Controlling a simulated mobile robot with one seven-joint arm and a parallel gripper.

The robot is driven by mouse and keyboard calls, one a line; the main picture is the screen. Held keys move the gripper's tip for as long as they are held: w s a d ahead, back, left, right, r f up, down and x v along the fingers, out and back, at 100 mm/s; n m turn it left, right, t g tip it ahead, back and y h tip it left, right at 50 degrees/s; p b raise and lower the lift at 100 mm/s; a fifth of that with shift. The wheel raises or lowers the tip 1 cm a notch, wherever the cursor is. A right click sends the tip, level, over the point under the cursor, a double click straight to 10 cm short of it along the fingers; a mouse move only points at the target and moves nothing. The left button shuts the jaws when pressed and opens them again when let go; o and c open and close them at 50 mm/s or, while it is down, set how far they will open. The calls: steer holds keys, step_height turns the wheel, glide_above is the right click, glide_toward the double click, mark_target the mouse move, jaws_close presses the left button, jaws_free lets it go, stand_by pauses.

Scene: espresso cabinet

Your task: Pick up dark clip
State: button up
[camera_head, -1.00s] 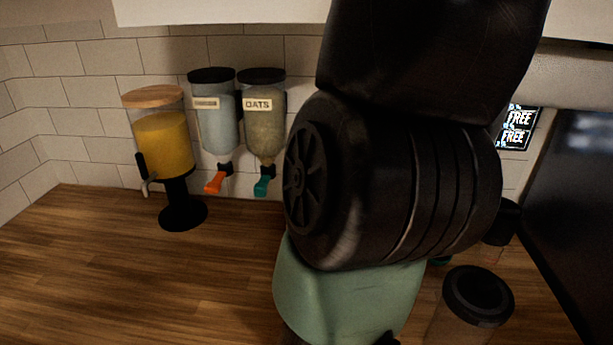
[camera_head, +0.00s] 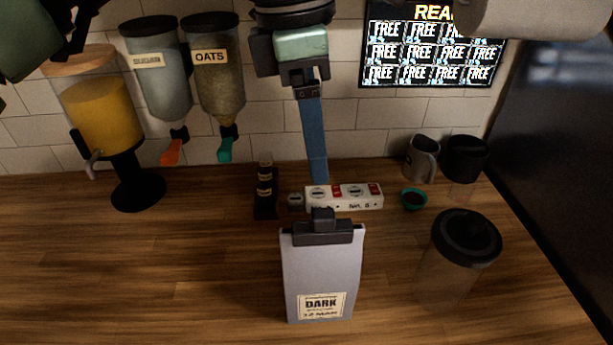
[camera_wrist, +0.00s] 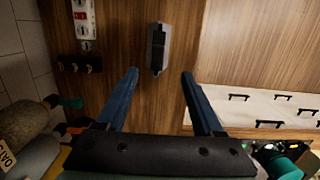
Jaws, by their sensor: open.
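The dark clip (camera_head: 322,232) is black and sits across the top of a pale grey bag (camera_head: 296,275) labelled DARK. The bag stands upright on the wooden counter. In the wrist view, the clip (camera_wrist: 158,45) shows from above, ahead of the fingertips and roughly in line with the gap between them. My gripper (camera_wrist: 160,73) is open with two blue fingers and nothing between them. In the head view, my gripper (camera_head: 318,182) hangs behind and above the clip, apart from it, with its fingers overlapping as one blue strip.
A white power strip (camera_head: 343,197) and a small black rack (camera_head: 265,190) lie behind the bag. A lidded cup (camera_head: 465,240), a mug (camera_head: 421,158) and a small teal bowl (camera_head: 414,199) stand to the right. Dispensers (camera_head: 215,80) are at left. The counter's front left is clear.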

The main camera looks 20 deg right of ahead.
mark_target(323, 213)
steer(key=f, duration=0.7)
steer(key=shift+d+f+p, duration=0.2)
steer(key=shift+p, duration=0.1)
steer(key=shift+d+f+p, duration=0.2)
steer(key=shift+f+p, duration=0.05)
steer(key=shift+f, duration=0.65)
steer(key=shift+d+f+p, duration=0.15)
steer(key=shift+f+p, duration=0.1)
steer(key=shift+f, duration=0.6)
steer(key=shift+d+f+p, duration=0.2)
steer(key=shift+f+p, duration=0.05)
steer(key=shift+f, duration=0.65)
jaws_close()
